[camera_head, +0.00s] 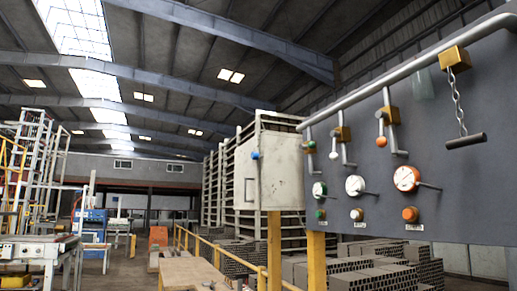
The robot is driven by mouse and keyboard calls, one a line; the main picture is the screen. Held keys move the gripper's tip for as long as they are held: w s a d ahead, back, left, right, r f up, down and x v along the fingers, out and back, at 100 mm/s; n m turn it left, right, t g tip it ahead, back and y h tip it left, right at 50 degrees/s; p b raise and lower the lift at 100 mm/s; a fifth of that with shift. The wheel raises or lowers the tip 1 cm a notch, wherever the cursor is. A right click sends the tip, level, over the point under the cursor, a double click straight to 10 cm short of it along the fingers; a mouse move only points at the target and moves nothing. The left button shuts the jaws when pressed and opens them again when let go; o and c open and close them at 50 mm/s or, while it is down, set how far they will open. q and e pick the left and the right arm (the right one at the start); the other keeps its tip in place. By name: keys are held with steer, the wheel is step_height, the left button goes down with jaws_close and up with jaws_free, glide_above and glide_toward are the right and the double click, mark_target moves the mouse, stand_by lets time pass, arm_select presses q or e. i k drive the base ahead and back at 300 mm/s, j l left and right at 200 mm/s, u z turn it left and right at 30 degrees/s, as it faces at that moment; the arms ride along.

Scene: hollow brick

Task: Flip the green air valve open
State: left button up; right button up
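A grey panel (465,190) on the right carries the valves. A small green ball (311,144) sits at the panel's left, under the grey pipe. A green knob (320,214) sits lower, below a round gauge (319,189). I cannot tell which of the two green parts is the air valve, or whether it stands open. A white ball (333,155) and an orange ball (381,141) hang to the right of the green ball, near brass blocks. Neither of my grippers is in view.
A chain with a dark handle (466,141) hangs at the panel's right. A white cabinet (277,165) stands left of the panel. Yellow posts (274,250) and stacked hollow bricks (385,275) are below. The floor left of the yellow railing looks partly open.

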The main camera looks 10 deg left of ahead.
mark_target(311, 144)
steer(key=z, duration=0.4)
steer(key=j+z, duration=0.15)
steer(key=z, duration=0.3)
steer(key=j+z, duration=0.15)
steer(key=z, duration=0.25)
steer(key=j+z, duration=0.2)
steer(key=j, duration=0.25)
steer(key=j+z, duration=0.15)
steer(key=j, duration=0.3)
steer(key=j+z, duration=0.2)
steer(key=j, duration=0.25)
steer(key=k+j+z, duration=0.15)
steer(key=j, duration=0.25)
steer(key=j+z, duration=0.2)
steer(key=j, duration=0.25)
steer(key=k+j+z, duration=0.2)
steer(key=j, duration=0.2)
steer(key=k+j, duration=0.1)
steer(key=j, duration=0.4)
steer(key=k, duration=0.05)
